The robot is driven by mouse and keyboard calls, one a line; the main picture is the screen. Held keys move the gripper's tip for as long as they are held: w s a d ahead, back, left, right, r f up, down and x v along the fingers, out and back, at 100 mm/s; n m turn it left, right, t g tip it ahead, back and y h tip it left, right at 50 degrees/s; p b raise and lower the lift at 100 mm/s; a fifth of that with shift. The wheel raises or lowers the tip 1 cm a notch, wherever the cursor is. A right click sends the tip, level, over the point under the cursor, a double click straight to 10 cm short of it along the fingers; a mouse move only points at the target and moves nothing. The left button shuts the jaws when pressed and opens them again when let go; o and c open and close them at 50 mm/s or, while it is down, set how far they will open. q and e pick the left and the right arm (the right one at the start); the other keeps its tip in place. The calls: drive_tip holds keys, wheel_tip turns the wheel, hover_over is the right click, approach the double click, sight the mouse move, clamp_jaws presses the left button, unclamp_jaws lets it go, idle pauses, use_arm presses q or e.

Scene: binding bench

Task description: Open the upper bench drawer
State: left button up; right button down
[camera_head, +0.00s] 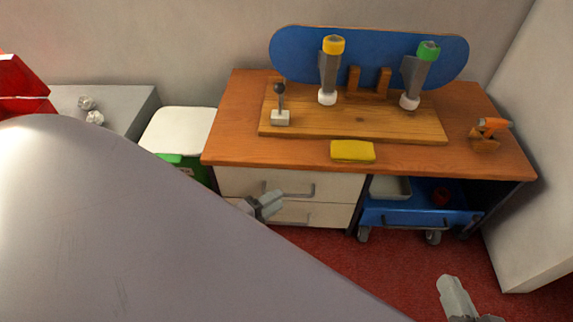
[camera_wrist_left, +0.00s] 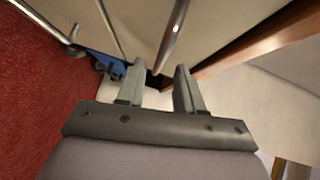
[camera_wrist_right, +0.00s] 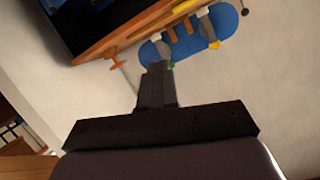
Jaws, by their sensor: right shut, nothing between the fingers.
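The upper drawer (camera_head: 240,182) is a cream front under the left side of the wooden bench top, flush with the bench. Its grey bar handle (camera_head: 300,190) is partly hidden by my left gripper (camera_head: 268,203), which is at the drawer front. In the left wrist view the left gripper (camera_wrist_left: 160,80) is open, its fingers apart. A metal bar handle (camera_wrist_left: 174,30) lies ahead of the fingertips, near the gap; I cannot tell whether they touch. My right gripper (camera_head: 452,290) is shut and empty, low at the right, away from the drawers; it also shows in the right wrist view (camera_wrist_right: 157,70).
The lower drawer (camera_head: 325,214) is shut beneath. A blue wheeled cart (camera_head: 410,216) stands under the bench's right side. A yellow sponge (camera_head: 353,151) lies near the bench's front edge (camera_head: 270,162). Red carpet is clear in front.

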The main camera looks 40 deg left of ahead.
sight(286, 195)
use_arm(q)
drive_tip(key=shift+b+x, duration=0.6)
drive_tip(key=shift+x, duration=1.6)
use_arm(e)
drive_tip(key=shift+d+n+t, duration=0.3)
drive_tip(key=shift+d, duration=0.25)
use_arm(q)
clamp_jaws()
drive_tip(key=shift+s+d, duration=0.1)
drive_tip(key=shift+s, duration=0.05)
use_arm(e)
drive_tip(key=shift+s, duration=0.1)
